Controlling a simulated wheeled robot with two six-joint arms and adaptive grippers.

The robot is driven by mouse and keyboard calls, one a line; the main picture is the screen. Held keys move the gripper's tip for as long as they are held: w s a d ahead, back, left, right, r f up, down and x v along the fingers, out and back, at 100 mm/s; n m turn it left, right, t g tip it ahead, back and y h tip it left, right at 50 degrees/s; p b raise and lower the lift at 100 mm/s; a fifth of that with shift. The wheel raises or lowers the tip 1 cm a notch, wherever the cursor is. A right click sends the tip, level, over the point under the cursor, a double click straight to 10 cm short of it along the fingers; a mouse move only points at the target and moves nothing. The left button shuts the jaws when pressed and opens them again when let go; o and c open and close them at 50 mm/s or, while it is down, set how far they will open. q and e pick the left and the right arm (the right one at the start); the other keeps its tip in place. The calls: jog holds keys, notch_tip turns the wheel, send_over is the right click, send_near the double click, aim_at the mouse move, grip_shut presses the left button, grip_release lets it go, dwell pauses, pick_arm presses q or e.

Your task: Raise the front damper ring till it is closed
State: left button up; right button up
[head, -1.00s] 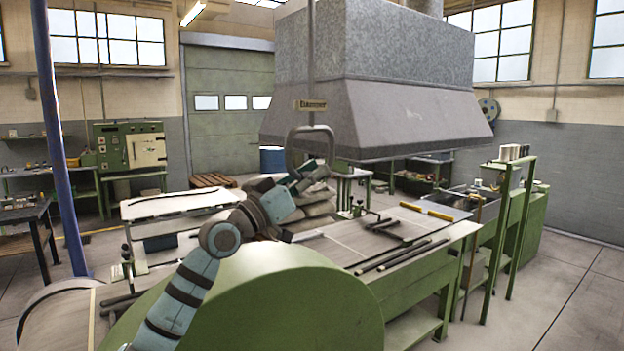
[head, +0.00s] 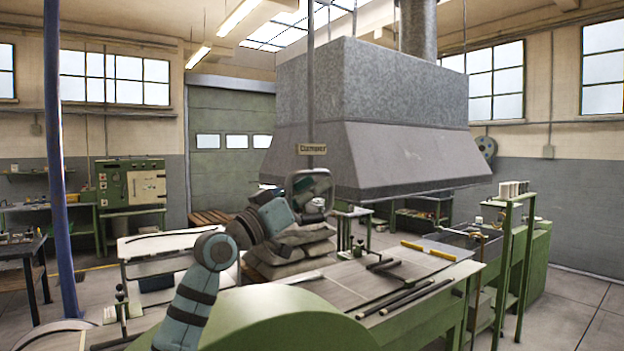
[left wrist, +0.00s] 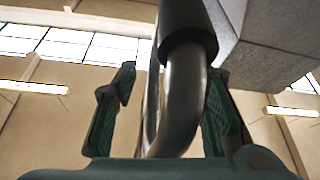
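The front damper ring (head: 311,171) is a grey metal loop on a thin vertical rod in front of the hood, under a small sign (head: 312,148) that seems to read "Damper". My left gripper (head: 309,188) is up at the ring. In the left wrist view the ring's curved tube (left wrist: 182,95), with a dark collar at its top, runs between the two fingers of my left gripper (left wrist: 168,95). The fingers stand apart, with a clear gap on the left side. The right finger is partly hidden behind the tube. My right gripper is not in view.
The large grey hood (head: 385,155) hangs just behind the ring. Below is the green bench (head: 345,285) with dark bars on top, and a rounded green housing (head: 270,325) in front. Stacked sacks (head: 290,255) lie behind the arm. A blue post (head: 57,170) stands left.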

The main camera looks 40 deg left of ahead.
aim_at(309, 169)
pick_arm(q)
jog(key=r, duration=0.4)
jog(key=shift+s+r, duration=0.4)
jog(key=shift+w+d+f, duration=0.1)
jog(key=shift+w+d, duration=0.05)
jog(key=shift+w, duration=0.2)
jog(key=shift+s+a+f+b, duration=0.2)
jog(key=shift+s+f+b, duration=0.15)
jog(key=shift+b, duration=0.15)
jog(key=b+v, duration=1.2)
jog(key=v, duration=0.3)
jog(key=shift+s+b, duration=0.3)
jog(key=shift+s, duration=0.1)
jog(key=shift+a+r, duration=0.1)
jog(key=shift+a, duration=0.05)
